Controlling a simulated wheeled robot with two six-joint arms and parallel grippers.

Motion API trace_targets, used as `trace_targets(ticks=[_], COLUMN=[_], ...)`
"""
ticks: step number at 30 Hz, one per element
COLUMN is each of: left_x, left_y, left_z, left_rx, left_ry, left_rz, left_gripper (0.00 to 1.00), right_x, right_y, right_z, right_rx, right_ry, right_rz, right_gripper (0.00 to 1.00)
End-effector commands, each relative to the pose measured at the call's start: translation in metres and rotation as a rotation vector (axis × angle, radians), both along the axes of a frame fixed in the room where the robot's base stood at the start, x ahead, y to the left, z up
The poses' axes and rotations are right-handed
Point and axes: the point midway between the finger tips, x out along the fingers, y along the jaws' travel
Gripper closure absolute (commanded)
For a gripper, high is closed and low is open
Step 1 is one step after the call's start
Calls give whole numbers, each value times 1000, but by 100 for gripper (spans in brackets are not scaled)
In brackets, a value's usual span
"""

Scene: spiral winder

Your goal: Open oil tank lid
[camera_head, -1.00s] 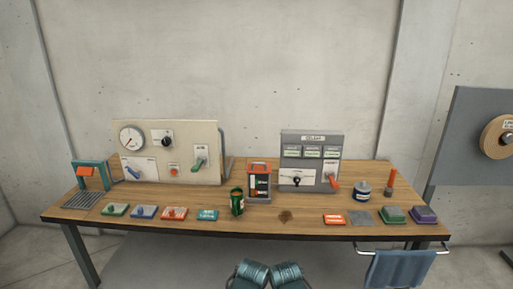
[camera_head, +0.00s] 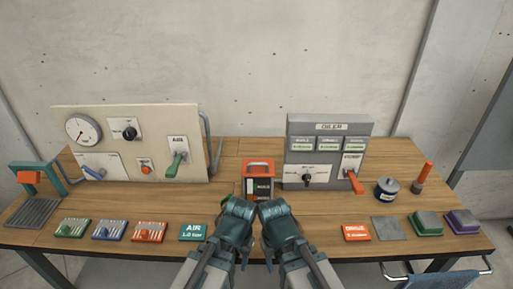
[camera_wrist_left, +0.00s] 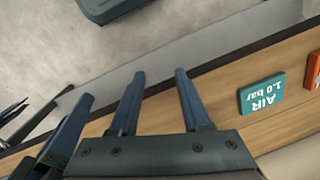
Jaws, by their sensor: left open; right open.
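A small box with an orange-red top and frame (camera_head: 257,168) stands at the middle of the table in the head view; I cannot tell for sure that it is the oil tank. Its top looks closed, and its lower front is partly hidden by my grippers. My left gripper (camera_head: 238,207) and right gripper (camera_head: 273,208) are side by side just in front of it, seen from behind, with their fingertips hard to see. In the left wrist view my left gripper (camera_wrist_left: 160,75) is open with nothing between its fingers. Other fingers show at the left there.
An oiler panel (camera_head: 330,150) with a red-handled lever stands behind right. A gauge panel (camera_head: 140,145) with a green lever stands behind left. A round dark tin (camera_head: 386,188) is at right. Several coloured trays and the AIR card (camera_head: 193,232) line the front edge.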

Motion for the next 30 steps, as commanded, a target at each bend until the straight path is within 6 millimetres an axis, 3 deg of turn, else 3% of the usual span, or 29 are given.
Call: trace_targets(ticks=[1,15,25,30], left_x=[3,38,75,121], left_y=[4,58,78,61], left_z=[25,197,280,306], left_rx=[-4,-68,-93,-88], left_ry=[-3,-58,-96,-116], left_rz=[13,177,116,-162], left_gripper=[53,53,53,53], right_x=[0,0,-1,-1], right_y=[0,0,0,1], right_z=[25,198,281,306], right_rx=[0,1,3,3], right_ry=[0,2,3,2], right_rz=[-1,-17,-27,-29], right_gripper=[50,50,50,50])
